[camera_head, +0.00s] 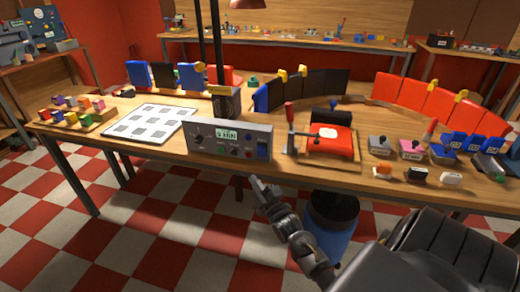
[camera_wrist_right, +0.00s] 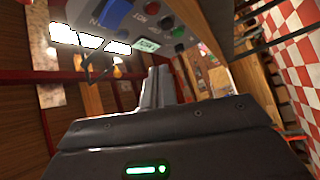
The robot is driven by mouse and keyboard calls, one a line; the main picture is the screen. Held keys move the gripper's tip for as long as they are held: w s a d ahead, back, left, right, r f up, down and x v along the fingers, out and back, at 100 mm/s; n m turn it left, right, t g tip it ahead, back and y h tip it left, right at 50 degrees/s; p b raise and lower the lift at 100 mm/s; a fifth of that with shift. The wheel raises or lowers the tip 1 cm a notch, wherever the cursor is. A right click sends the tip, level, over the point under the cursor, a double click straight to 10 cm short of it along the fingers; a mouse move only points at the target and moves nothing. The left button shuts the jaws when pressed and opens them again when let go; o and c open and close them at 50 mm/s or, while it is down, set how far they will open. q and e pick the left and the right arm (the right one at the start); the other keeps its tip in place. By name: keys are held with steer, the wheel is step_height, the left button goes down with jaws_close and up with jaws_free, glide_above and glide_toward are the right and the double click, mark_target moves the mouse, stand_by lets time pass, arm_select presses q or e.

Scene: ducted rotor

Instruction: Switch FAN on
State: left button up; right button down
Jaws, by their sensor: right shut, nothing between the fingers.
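A grey control panel (camera_head: 205,149) stands at the table's front edge, with a black knob, a small lit display, small coloured buttons and a blue rocker switch (camera_head: 263,147) at its right end. In the right wrist view the panel (camera_wrist_right: 185,14) is at the top, with the blue switch (camera_wrist_right: 112,14) beside a partly cut-off label; I cannot read FAN clearly. My right gripper (camera_head: 257,184) is shut and empty, below and in front of the panel, apart from it. Its fingers (camera_wrist_right: 158,82) point toward the panel area in the wrist view. My left gripper is not in view.
A red clamp fixture (camera_head: 332,137) stands right of the panel, with several small blocks and switches further right. A white sheet with grey squares (camera_head: 146,124) lies to the left. The wooden table (camera_head: 178,160) edge lies above my gripper.

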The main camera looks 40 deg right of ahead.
mark_target(262, 156)
steer(key=shift+r, duration=0.2)
steer(key=shift+d, duration=0.1)
steer(key=w+d+r, duration=0.3)
steer(key=w+d, duration=0.1)
steer(key=d, duration=0.2)
steer(key=shift+w+d+r, duration=0.2)
steer(key=shift+w+r, duration=0.1)
stand_by(2.2)
steer(key=shift+w+d+r, duration=0.2)
steer(key=shift+w+d, duration=0.1)
steer(key=shift+d, duration=0.05)
steer(key=shift+w+d+r+b, duration=0.2)
steer(key=shift+d+b, duration=0.1)
steer(key=shift+d, duration=0.05)
stand_by(0.8)
steer(key=shift+a, duration=0.15)
steer(key=shift+s+a+f, duration=0.35)
steer(key=shift+s+a, duration=0.1)
steer(key=shift+a, duration=0.1)
